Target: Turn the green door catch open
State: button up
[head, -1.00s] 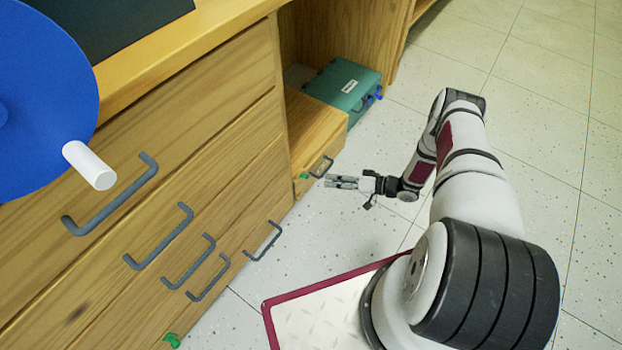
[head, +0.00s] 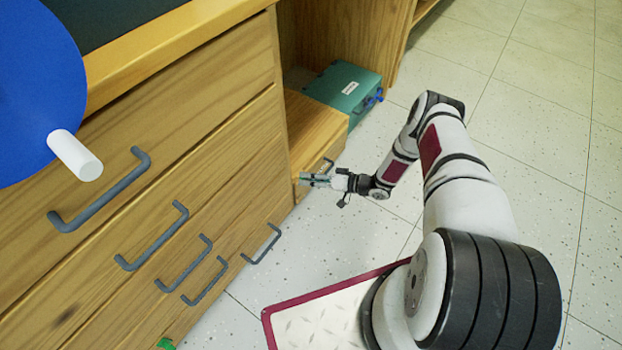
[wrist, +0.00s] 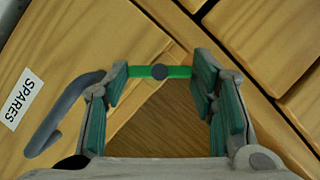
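The green door catch (wrist: 180,71) is a thin green bar with a dark round pivot, at the top middle of the wrist view. It lies across the picture, on the wooden front beside a seam. My gripper (wrist: 160,78) is open, one finger at each end of the bar; I cannot tell whether they touch it. In the head view my gripper (head: 312,179) is at the low wooden unit (head: 318,125) and hides the catch there.
A grey handle (wrist: 62,115) and a "SPARES" label (wrist: 22,99) are left of the catch. A teal case (head: 345,88) sits behind the low unit. Drawers with grey handles (head: 152,240) and another green piece (head: 166,344) are at left.

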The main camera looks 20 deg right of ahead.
jog(key=c, duration=0.4)
jog(key=shift+s+a+r+n+t+h+p, duration=0.1)
jog(key=shift+n+t+h+p, duration=0.25)
jog(key=shift+n+h, duration=0.55)
jog(key=shift+s+a+f+n+t+h+p, duration=0.1)
jog(key=shift+n+t+h+p, duration=0.3)
jog(key=shift+n, duration=0.9)
jog(key=shift+a+r+n+t+h+p, duration=0.15)
jog(key=shift+n+h+p, duration=0.35)
jog(key=shift+n+h, duration=0.45)
jog(key=shift+d+n, duration=0.15)
jog(key=shift+n, duration=0.1)
jog(key=o, duration=0.9)
jog(key=shift+y, duration=0.25)
